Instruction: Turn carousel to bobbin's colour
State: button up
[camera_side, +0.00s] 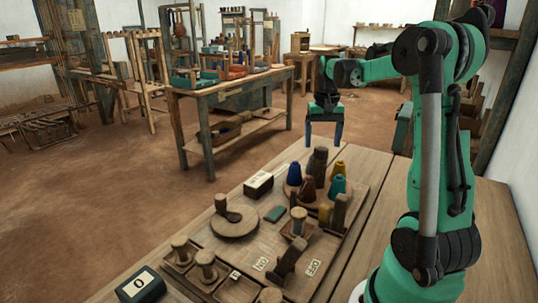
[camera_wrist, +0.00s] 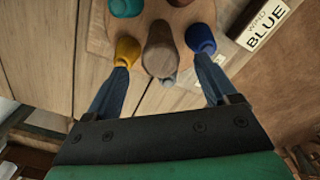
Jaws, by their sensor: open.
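The carousel, a round wooden disc (camera_side: 353,190), carries a blue cone (camera_side: 294,174), a yellow cone (camera_side: 338,168), a teal cone (camera_side: 337,186) and a brown cone (camera_side: 307,189) around a dark central post (camera_side: 320,160). My gripper (camera_side: 323,142) is open and empty, beyond and above the carousel. In the wrist view, the post (camera_wrist: 163,48) shows between my gripper's fingers (camera_wrist: 162,82), with the yellow cone (camera_wrist: 128,50) by the left fingertip and the blue cone (camera_wrist: 201,38) by the right. A card (camera_wrist: 265,27) reads "WIND BLUE". I cannot tell which piece is the bobbin.
A wooden wheel with an upright handle (camera_side: 233,224) stands left of the carousel. A lever (camera_side: 287,258) sits between labels "ON" and "OFF". Several wooden spools (camera_side: 206,266) fill trays in front. A black box marked 0 (camera_side: 141,286) lies at the front left.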

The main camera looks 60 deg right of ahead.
aim_at(319, 169)
jog(key=shift+f, duration=1.15)
grip_shut()
